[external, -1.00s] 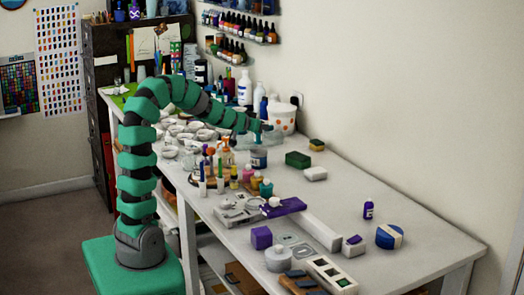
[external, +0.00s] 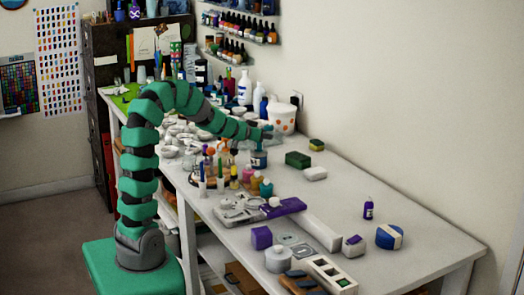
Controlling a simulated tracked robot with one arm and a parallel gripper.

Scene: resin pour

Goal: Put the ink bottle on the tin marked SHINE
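A small purple bottle with a pale label (external: 368,210), which looks like the ink bottle, stands upright on the right part of the table. A round blue tin with a pale band (external: 389,237) is to its right and nearer the camera. Another blue-and-white tin (external: 259,160) stands mid-table. No lettering is readable, so I cannot tell which tin is marked SHINE. My gripper (external: 268,132) is just above the mid-table tin, far from the purple bottle. Its fingers are too small to tell open from shut.
Colourful small bottles (external: 247,178) and brushes crowd the table left of the middle. A green block (external: 298,159) and white block (external: 315,173) lie toward the wall. Purple boxes and a long white bar (external: 322,231) lie in front. The table between the white block and purple bottle is clear.

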